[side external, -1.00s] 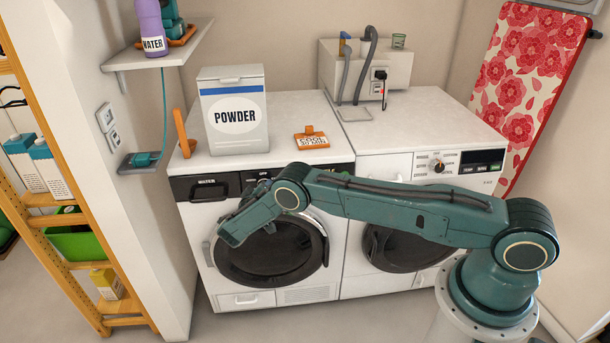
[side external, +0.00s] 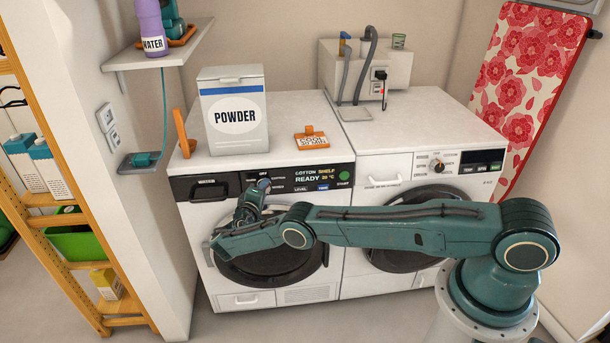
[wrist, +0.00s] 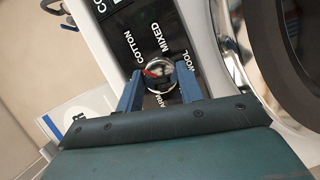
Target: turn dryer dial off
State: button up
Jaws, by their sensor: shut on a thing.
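The dryer dial (wrist: 159,75) is a round silver knob with a red mark, seen in the wrist view. The words COTTON, MIXED and WOOL are printed around it; another word is partly covered. My gripper (wrist: 161,84) has its two blue fingers on either side of the dial, shut on it. In the side view my gripper (side external: 264,184) is at the panel and hides the dial.
The round dryer door (side external: 275,265) lies just below my wrist.

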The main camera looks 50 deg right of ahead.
jog(key=shift+n+h, duration=0.3)
jog(key=shift+n, duration=0.3)
dwell(0.3)
jog(key=o, duration=1)
jog(key=shift+a, duration=0.2)
notch_tip(320, 180, up, 7)
jog(key=s+a, duration=0.1)
jog(key=a, duration=0.1)
jog(key=shift+a, duration=0.15)
dwell(0.5)
jog(key=shift+r, duration=0.1)
